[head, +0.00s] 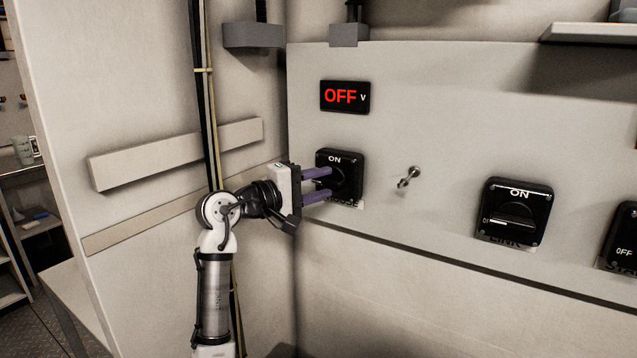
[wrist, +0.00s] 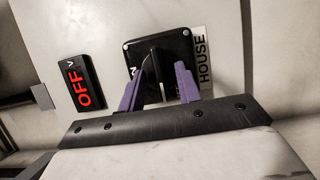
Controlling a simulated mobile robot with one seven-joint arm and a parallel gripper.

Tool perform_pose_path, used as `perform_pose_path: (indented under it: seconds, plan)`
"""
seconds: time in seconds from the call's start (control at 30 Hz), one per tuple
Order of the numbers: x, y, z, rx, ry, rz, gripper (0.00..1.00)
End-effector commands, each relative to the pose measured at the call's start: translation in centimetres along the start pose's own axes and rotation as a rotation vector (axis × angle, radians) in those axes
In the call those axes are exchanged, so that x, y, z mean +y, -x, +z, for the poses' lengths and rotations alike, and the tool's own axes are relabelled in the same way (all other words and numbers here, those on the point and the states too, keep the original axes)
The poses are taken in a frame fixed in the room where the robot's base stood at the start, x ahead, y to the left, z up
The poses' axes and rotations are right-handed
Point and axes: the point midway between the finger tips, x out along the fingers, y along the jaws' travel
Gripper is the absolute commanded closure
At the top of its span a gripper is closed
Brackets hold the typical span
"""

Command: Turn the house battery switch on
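The house battery switch (head: 354,165) is a black square plate with a rotary knob, low on the left of the pale panel. It also shows in the wrist view (wrist: 178,45), beside a white HOUSE label (wrist: 204,60). Its knob handle (wrist: 155,62) lies crosswise to the ON direction. The display (head: 345,97) above it reads OFF in red. My gripper (head: 330,182) is at the switch, its purple fingers one above the other in the head view. In the wrist view the fingers (wrist: 160,78) are apart, one on each side of the handle, with gaps visible. Contact is unclear.
A small metal toggle (head: 408,177) sticks out right of the house switch. A second black rotary switch (head: 517,215) labelled LINK and a third (head: 623,240) at the edge stand further right. A side wall with a rail (head: 180,152) and cables is left of my arm.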

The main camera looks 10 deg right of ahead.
Motion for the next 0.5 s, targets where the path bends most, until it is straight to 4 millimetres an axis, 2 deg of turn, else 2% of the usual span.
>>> perform_pose_path:
  seconds: [0.13,0.37,0.5]
  plan:
    - [0.00,0.01,0.00,0.000,0.000,0.000,0.68]
    - [0.01,0.03,0.00,0.000,0.000,0.000,0.98]
    - [0.01,0.04,0.00,0.000,0.000,0.000,1.00]
